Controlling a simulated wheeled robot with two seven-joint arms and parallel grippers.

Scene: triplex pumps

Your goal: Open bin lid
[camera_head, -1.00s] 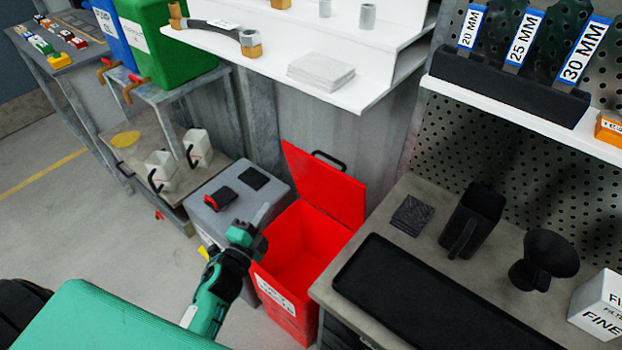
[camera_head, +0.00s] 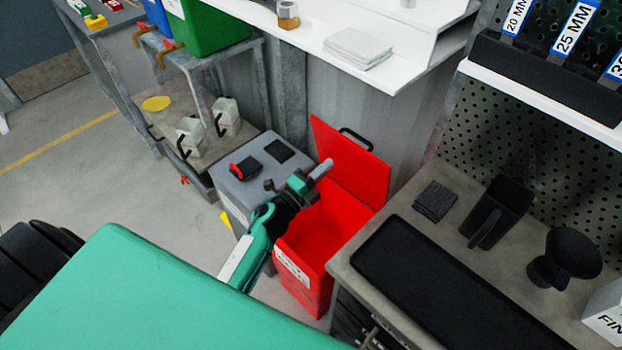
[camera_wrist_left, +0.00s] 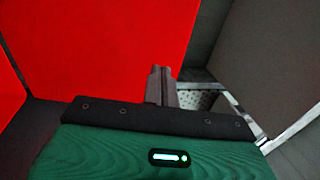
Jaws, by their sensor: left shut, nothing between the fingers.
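The red bin (camera_head: 307,290) stands on the floor between a grey box and the workbench. Its lid (camera_head: 347,165) is open, tilted up and back at the rear, with a black handle (camera_head: 356,140) at its upper edge. The bin's inside shows, and I see nothing in it. My left gripper (camera_head: 321,169) is shut and empty, above the bin and in front of the lid in the head view. In the left wrist view, the closed fingers (camera_wrist_left: 163,74) point past a large red panel (camera_wrist_left: 100,45), probably the lid. Contact between them cannot be told. My right gripper is not in view.
The grey box (camera_head: 235,190) with a red-and-black item (camera_head: 243,168) and a dark pad stands left of the bin. The workbench (camera_head: 405,205) with a black tray (camera_head: 440,285) stands close on the right. A white shelf (camera_head: 405,78) overhangs behind.

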